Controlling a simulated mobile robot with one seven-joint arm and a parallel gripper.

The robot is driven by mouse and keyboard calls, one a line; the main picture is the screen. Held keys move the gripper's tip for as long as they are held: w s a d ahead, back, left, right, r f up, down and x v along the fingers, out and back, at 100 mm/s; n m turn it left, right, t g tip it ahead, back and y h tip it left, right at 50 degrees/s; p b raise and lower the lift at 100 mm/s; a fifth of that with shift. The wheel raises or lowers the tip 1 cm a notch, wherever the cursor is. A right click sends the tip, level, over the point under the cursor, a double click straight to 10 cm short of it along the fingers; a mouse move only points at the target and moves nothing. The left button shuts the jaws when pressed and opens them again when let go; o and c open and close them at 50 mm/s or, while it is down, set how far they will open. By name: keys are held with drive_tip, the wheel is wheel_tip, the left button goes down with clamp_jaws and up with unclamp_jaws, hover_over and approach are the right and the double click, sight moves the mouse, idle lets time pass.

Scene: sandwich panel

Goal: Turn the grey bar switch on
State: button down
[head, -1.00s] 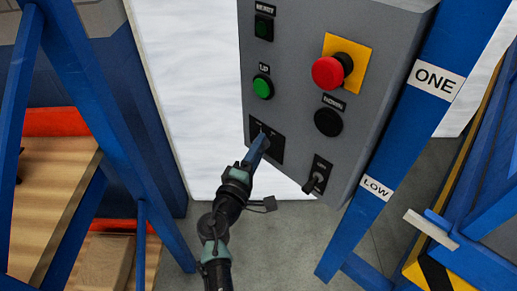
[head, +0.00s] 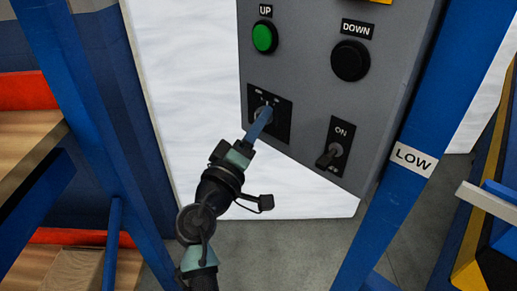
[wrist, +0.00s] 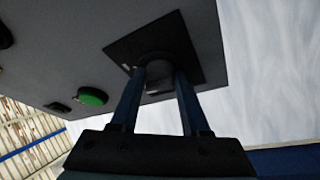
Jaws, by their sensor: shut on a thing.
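The grey bar switch (head: 261,113) sits on a square black plate at the lower left of the grey control panel. My gripper (head: 266,112) reaches it from below and is shut on it. In the wrist view, the two blue fingers stand on either side of the switch's dark round body (wrist: 157,68), in front of the black plate (wrist: 185,45). The fingers hide most of the switch, so I cannot tell its exact angle. Small white marks show on the plate above it.
A toggle lever (head: 326,158) on a plate marked ON is right of the switch. Above are a green UP button (head: 264,37) and a black DOWN button (head: 350,60). Blue posts flank the panel (head: 310,90), the right one with a LOW label (head: 412,159).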

drive_tip(key=m+h+b, duration=0.1)
drive_tip(key=m+b, duration=0.1)
drive_tip(key=b, duration=0.2)
drive_tip(key=m+h+b, duration=0.1)
drive_tip(key=m+b, duration=0.1)
drive_tip(key=b, duration=0.3)
drive_tip(key=m+b, duration=0.2)
drive_tip(key=b, duration=0.3)
drive_tip(key=shift+w+a+f+m+h, duration=0.15)
drive_tip(key=shift+f+m+h, duration=0.15)
drive_tip(key=shift+f+h, duration=0.1)
drive_tip(key=shift+r+m+b, duration=0.2)
drive_tip(key=shift+m+b, duration=0.15)
drive_tip(key=shift+m, duration=0.05)
drive_tip(key=shift+c, duration=2)
unclamp_jaws()
drive_tip(key=shift+h, duration=0.3)
